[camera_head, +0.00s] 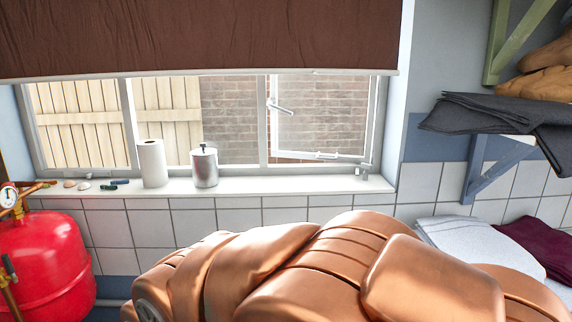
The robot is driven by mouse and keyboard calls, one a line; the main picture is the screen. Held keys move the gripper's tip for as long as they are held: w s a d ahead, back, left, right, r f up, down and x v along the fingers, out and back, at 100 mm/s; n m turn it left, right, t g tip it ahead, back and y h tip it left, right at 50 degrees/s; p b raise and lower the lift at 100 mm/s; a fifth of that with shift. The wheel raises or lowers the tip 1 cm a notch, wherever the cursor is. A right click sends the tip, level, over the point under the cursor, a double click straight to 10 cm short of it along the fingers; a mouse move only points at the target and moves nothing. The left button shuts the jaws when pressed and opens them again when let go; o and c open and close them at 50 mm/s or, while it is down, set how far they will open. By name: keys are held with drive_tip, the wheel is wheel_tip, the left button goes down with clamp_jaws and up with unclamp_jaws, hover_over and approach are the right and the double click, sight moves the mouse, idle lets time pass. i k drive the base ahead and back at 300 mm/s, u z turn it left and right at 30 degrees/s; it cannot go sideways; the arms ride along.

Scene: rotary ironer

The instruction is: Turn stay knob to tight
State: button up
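The window (265,118) is at the back, and its right casement (320,115) has a handle (279,107) on its left side. A pale metal bar fitting (326,155) lies along the casement's bottom rail. A small metal fitting (363,171) stands at the right end of the sill. It may carry the stay knob, but it is too small to tell its shape or setting. The large copper-coloured links across the bottom look like my own arm. My gripper is not visible.
The white sill (270,187) holds a paper roll (152,163), a metal canister (204,167) and small items at left. A red tank (45,262) stands at lower left. A shelf bracket (490,172) and folded dark cloth (500,115) project at right. A brown blind (200,38) hangs above.

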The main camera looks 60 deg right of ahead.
sight(366, 166)
drive_tip(key=u, duration=0.8)
drive_tip(key=k, duration=1.25)
drive_tip(key=z, duration=1.75)
drive_tip(key=i, duration=0.5)
drive_tip(key=u, duration=0.05)
